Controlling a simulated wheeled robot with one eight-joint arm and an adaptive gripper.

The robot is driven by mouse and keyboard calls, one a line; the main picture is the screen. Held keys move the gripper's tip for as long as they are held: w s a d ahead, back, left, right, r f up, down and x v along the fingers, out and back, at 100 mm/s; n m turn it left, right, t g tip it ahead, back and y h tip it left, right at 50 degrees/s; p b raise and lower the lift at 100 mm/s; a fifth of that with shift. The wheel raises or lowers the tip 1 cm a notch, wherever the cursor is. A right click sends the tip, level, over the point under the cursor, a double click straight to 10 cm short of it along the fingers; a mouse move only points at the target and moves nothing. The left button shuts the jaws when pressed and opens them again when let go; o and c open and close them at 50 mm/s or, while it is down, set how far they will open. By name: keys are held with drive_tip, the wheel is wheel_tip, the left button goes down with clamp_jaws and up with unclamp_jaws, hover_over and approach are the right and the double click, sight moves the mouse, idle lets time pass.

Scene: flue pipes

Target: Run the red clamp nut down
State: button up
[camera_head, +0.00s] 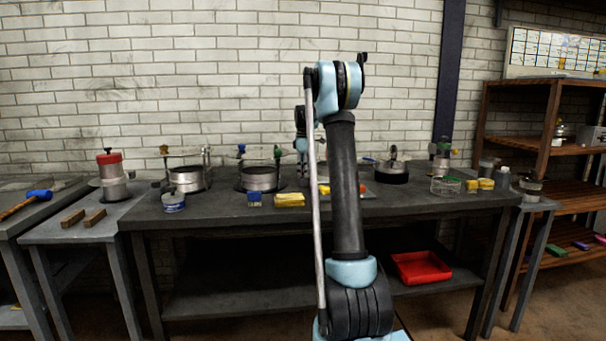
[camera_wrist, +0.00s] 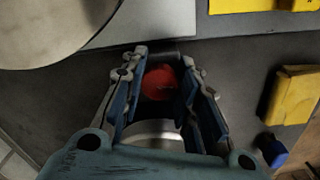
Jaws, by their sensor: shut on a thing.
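A red, rounded clamp nut (camera_wrist: 160,83) shows in the wrist view between the two blue fingers of my gripper (camera_wrist: 163,68). The fingers are shut on it, one on each side. A pale metal cylinder (camera_wrist: 157,129) lies below the nut in the picture, partly covered by my gripper's body. The nut's thread is hidden, so I cannot tell how far down it sits. In the head view, my arm stands in front of this part of the bench and hides the nut and the fingertips.
The grey bench (camera_head: 220,213) carries metal pipe rings with clamps (camera_head: 262,178), yellow blocks (camera_head: 289,200) and a blue-labelled tin (camera_head: 173,202). A red-topped cylinder (camera_head: 109,158) stands on the left side table. A red tray (camera_head: 420,267) is on the lower shelf. A large round metal piece (camera_wrist: 45,30) is close by.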

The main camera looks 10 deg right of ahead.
drive_tip(key=m, duration=0.8)
drive_tip(key=shift+m, duration=0.4)
drive_tip(key=m, duration=0.4)
drive_tip(key=shift+a+m, duration=0.1)
drive_tip(key=shift+m, duration=0.2)
drive_tip(key=m, duration=0.4)
drive_tip(key=shift+a, duration=0.1)
drive_tip(key=m, duration=0.5)
drive_tip(key=shift+a, duration=0.1)
drive_tip(key=m, duration=0.8)
drive_tip(key=shift+w+a+m, duration=0.1)
drive_tip(key=shift+w+m, duration=0.05)
drive_tip(key=shift+m, duration=2.25)
